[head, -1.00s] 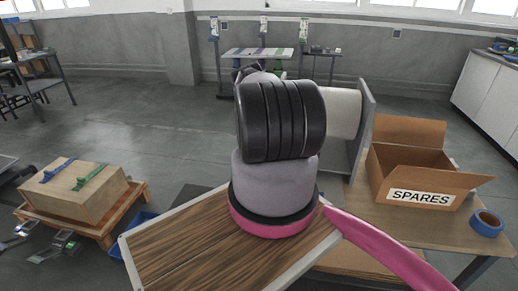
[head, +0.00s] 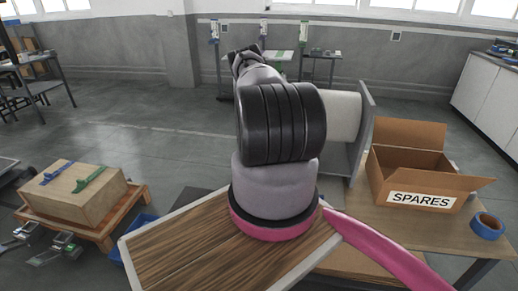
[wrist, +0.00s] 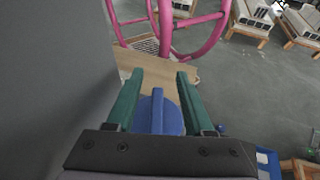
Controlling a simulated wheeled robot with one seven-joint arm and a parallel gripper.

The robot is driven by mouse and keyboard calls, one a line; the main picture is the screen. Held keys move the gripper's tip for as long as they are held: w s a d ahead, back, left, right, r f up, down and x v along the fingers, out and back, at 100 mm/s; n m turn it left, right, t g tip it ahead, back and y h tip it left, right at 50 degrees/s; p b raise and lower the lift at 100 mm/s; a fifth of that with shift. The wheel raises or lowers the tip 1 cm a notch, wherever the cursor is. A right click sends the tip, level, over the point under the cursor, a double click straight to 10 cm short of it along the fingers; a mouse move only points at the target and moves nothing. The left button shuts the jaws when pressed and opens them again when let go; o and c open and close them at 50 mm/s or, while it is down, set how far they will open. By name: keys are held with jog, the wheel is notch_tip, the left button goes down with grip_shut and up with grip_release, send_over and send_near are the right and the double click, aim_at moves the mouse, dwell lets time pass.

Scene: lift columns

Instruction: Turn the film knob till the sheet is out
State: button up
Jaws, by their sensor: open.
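In the wrist view, a blue round knob (wrist: 174,118) with a raised blue bar lies between the two green fingers of my gripper (wrist: 160,75). The fingers are open, one on each side of the bar, with visible gaps. I cannot tell how deep they reach around it. In the head view, my own arm hides the gripper and knob. A white roll (head: 343,114), apparently the film, shows to the right of my arm against a grey upright panel (head: 361,135). I cannot make out a separate loose sheet.
A large grey surface (wrist: 50,80) fills the left of the wrist view, close to my gripper. A cardboard SPARES box (head: 418,175) and blue tape (head: 487,225) stand on a bench at right. A wooden crate (head: 78,190) sits at left. Open floor lies beyond.

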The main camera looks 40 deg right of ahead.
jog(key=shift+r, duration=2)
